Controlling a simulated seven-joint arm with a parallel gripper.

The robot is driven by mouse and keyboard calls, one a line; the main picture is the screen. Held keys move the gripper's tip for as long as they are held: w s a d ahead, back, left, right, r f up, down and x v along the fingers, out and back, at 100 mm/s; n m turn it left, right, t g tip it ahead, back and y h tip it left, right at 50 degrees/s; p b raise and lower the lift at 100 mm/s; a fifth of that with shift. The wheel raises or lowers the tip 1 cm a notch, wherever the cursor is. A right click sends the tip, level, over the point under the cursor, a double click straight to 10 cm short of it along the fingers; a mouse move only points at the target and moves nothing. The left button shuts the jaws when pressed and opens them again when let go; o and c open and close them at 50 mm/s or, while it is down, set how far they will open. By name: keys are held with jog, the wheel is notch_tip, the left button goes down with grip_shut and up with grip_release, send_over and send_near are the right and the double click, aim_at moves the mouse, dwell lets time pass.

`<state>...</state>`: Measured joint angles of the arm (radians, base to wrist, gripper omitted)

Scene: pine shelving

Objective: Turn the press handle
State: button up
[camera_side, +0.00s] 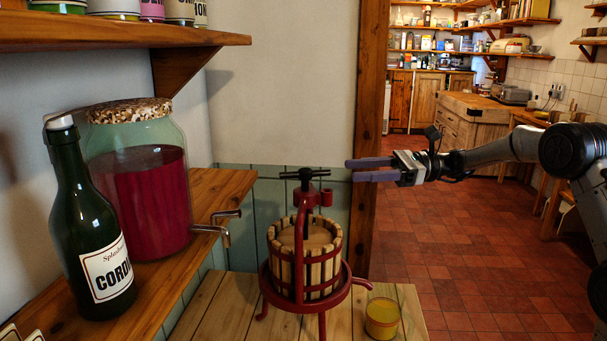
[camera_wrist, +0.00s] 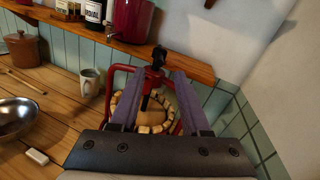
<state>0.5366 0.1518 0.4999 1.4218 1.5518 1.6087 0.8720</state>
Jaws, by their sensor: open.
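The press (camera_side: 304,258) is a wooden slatted tub in a red metal frame on three legs, standing on a wooden table. Its black T-shaped handle (camera_side: 305,175) sits on top of the screw. My gripper (camera_side: 350,170) is open and empty, its two purple fingers pointing left, just right of the handle and at about its height. In the wrist view, the handle (camera_wrist: 158,58) shows beyond and between the tips of my open gripper (camera_wrist: 155,75); the fingers appear apart from it. The press tub (camera_wrist: 155,128) lies below the fingers, partly hidden by them.
A glass of yellow juice (camera_side: 382,317) stands at the press's right foot. A green bottle (camera_side: 85,220) and a large jar with a tap (camera_side: 140,180) stand on the left shelf (camera_side: 185,255). The wrist view shows a mug (camera_wrist: 90,82) and a metal bowl (camera_wrist: 14,118) on the table.

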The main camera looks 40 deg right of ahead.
aim_at(303, 174)
jog(key=x, duration=1.2)
jog(key=shift+c, duration=0.2)
grip_shut()
